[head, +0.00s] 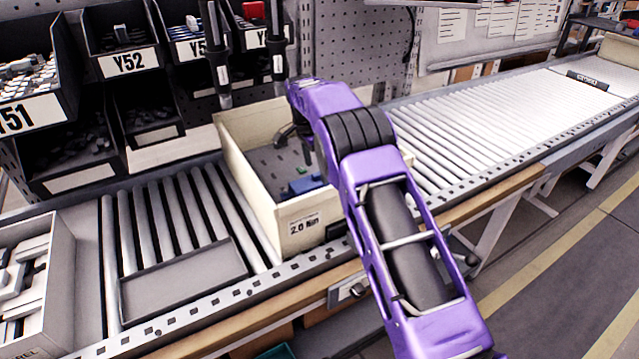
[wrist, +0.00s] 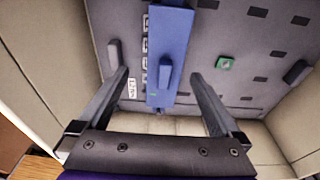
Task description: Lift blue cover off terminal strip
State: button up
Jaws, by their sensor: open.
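The blue cover (wrist: 168,48) is a long bar with a raised grip in its middle, seen in the wrist view. It lies over a pale terminal strip (wrist: 145,48), whose left edge shows beside it. In the head view the blue cover (head: 305,184) sits low inside the beige box, partly hidden by the box wall and my arm. My gripper (wrist: 156,80) is open and empty, its two fingers on either side of the cover's raised grip and apart from it.
The beige box (head: 305,226) stands on the roller conveyor (head: 490,108), its walls around my gripper. Two hanging screwdrivers (head: 217,55) are close behind my arm. Parts bins stand at the left.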

aim_at(318, 173)
jog(key=shift+w+d+f, duration=0.15)
jog(key=shift+w+f, duration=0.1)
jog(key=shift+f, duration=0.8)
jog(key=shift+w+d+f, duration=0.2)
jog(key=shift+w+f, duration=0.05)
jog(key=shift+f, duration=0.85)
jog(key=shift+w+d+f, duration=0.15)
jog(key=shift+w+f, duration=0.1)
jog(key=shift+f, duration=0.8)
grip_shut()
